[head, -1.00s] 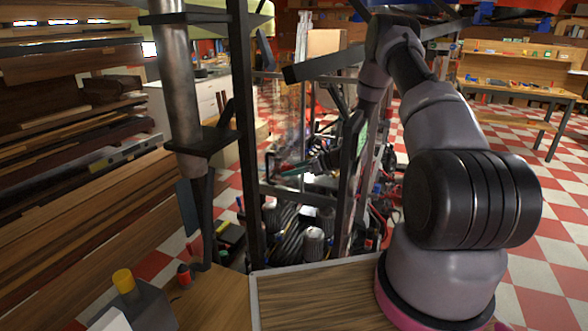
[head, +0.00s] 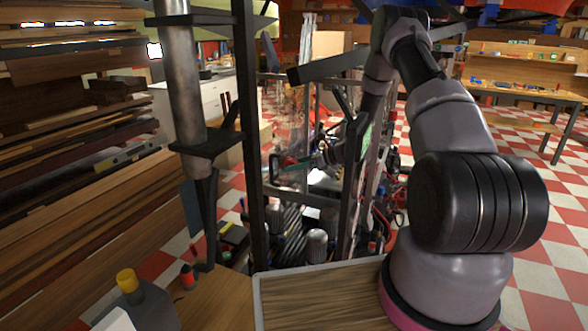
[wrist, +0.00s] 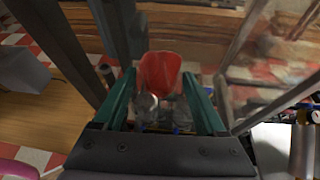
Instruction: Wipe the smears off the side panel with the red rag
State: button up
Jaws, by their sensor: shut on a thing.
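My gripper (wrist: 158,78) has green fingers and is shut on the red rag (wrist: 162,68), which bulges out between and beyond the fingertips in the wrist view. In the head view one green finger of my gripper (head: 290,167) shows behind the dark frame posts, and the rag is hard to make out there. A clear panel (wrist: 268,62), likely the side panel, stands in a frame to the right of the rag in the wrist view, apart from it. Cloudy marks show on it, but I cannot tell smears from things seen through it.
Dark frame posts (head: 252,150) and a metal cylinder (head: 184,90) stand close to my arm. Cluttered machinery (head: 317,243) sits low inside the frame. Checkered floor (head: 545,240) is open at right.

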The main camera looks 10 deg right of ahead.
aim_at(295, 157)
jog(key=shift+w+d, duration=0.75)
jog(key=shift+w, duration=0.5)
jog(key=shift+w+d, duration=0.7)
jog(key=shift+w, duration=0.5)
jog(key=shift+w+d, duration=0.75)
jog(key=shift+w, duration=0.5)
jog(key=shift+d, duration=0.15)
jog(key=shift+s+a, duration=0.65)
jog(key=shift+s, duration=0.3)
jog(key=shift+s+a, duration=0.65)
jog(key=shift+s, duration=0.35)
jog(key=shift+s+a, duration=0.65)
jog(key=shift+s, duration=0.3)
jog(key=shift+s+a, duration=0.4)
jog(key=shift+s, duration=0.4)
jog(key=shift+s+a, duration=0.4)
jog(key=shift+s, duration=0.4)
jog(key=s+d, duration=0.3)
jog(key=d, duration=0.2)
jog(key=shift+d, duration=0.15)
